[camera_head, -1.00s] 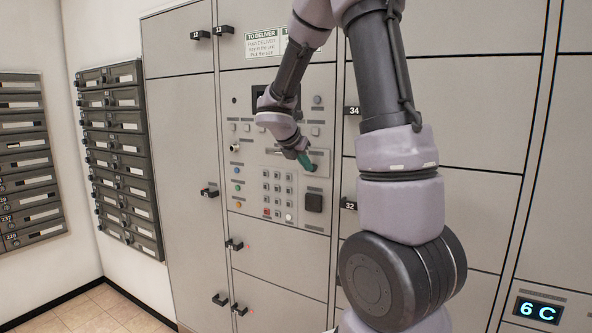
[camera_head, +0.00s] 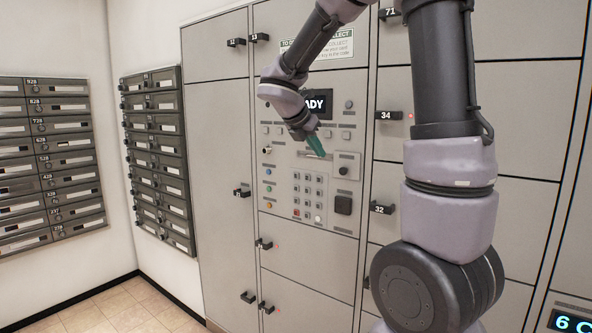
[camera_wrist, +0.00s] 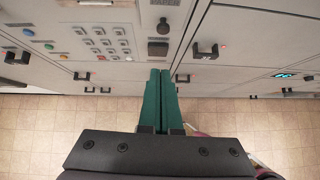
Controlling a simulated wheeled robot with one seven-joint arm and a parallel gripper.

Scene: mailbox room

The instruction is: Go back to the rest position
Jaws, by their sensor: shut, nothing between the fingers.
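My gripper (camera_head: 318,148) shows in the head view in front of the locker control panel (camera_head: 335,205). Its green fingers are together and empty, pointing down and to the right. In the wrist view the two green fingers of my gripper (camera_wrist: 160,95) lie side by side with nothing between them. Beyond them are the panel's keypad (camera_wrist: 100,42) and black square block (camera_wrist: 158,48). I cannot tell the exact gap between the fingertips and the panel. My arm is bent, with its upper links filling the right part of the head view.
Grey locker doors with black handles (camera_head: 382,208) surround the panel. Banks of dark mailboxes (camera_head: 158,150) stand on the left walls. A panel screen (camera_head: 318,103) partly shows "ADY". A lit display (camera_head: 573,324) is at lower right. Tiled floor (camera_head: 135,305) is clear at lower left.

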